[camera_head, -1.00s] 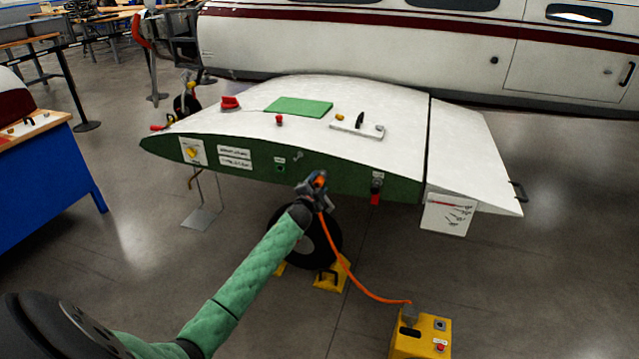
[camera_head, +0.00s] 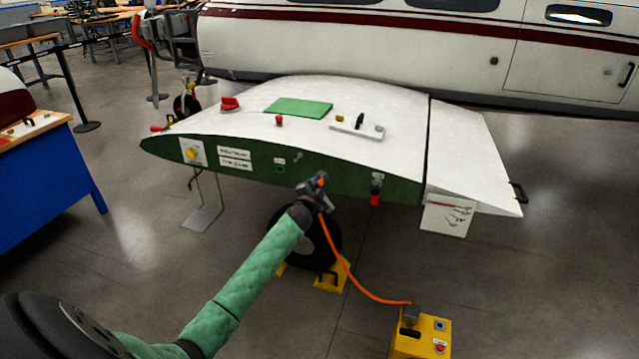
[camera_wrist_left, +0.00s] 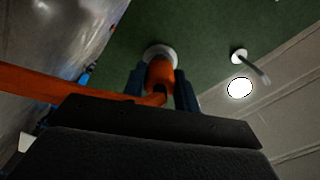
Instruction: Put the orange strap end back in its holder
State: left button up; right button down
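My left gripper (camera_head: 317,187) is at the green end face (camera_head: 345,180) of the white wing. In the left wrist view its two dark fingers stand on either side of the orange strap end (camera_wrist_left: 160,74), shut on it. The orange strap (camera_head: 345,266) hangs from the gripper down to a grey fitting on top of the yellow box (camera_head: 428,335). In the left wrist view a pale round fitting (camera_wrist_left: 158,51) on the green face sits right at the tip of the strap end. I cannot tell whether the tip is inside it or only against it. My right gripper is not in view.
A small pale peg (camera_wrist_left: 240,57) sticks out of the green face beside the round fitting. A red-and-black part (camera_head: 376,190) hangs on the face to the right. A wheel with yellow chocks (camera_head: 331,280) stands below.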

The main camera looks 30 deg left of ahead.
aim_at(317, 186)
pick_arm(q)
grip_shut()
jog(key=shift+s+d, duration=0.2)
jog(key=shift+s, duration=0.5)
jog(key=shift+p+v, duration=0.65)
jog(key=shift+v, duration=0.75)
